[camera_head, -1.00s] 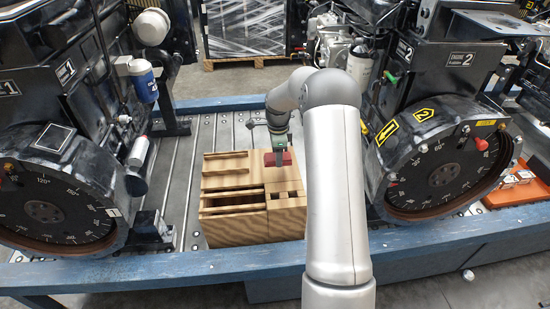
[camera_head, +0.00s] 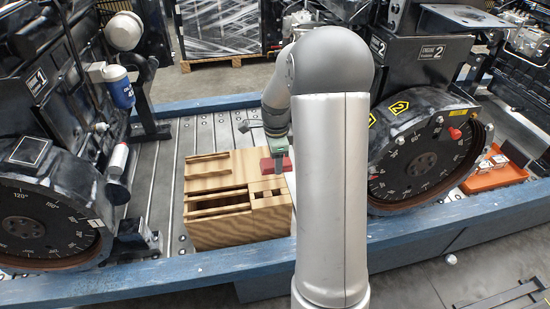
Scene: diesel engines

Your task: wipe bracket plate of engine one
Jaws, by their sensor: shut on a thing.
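Engine one (camera_head: 35,110) stands at the left, with a "1" label and a dark dial wheel. A small plate with a pale frame (camera_head: 28,152) sits on top of its wheel housing; I cannot tell if this is the bracket plate. My gripper (camera_head: 278,156) points down at the right rear of a wooden box. It is shut on a red block (camera_head: 268,165) at the box's top. I cannot tell if the block touches the box. My arm hides part of the area right of the gripper.
The wooden box (camera_head: 215,230) with slots stands on the grooved metal bed (camera_head: 160,180), between engine one and engine two (camera_head: 420,110). A blue beam (camera_head: 190,268) runs along the front. A blue-and-white canister (camera_head: 119,88) juts from engine one. An orange tray (camera_head: 495,178) lies at right.

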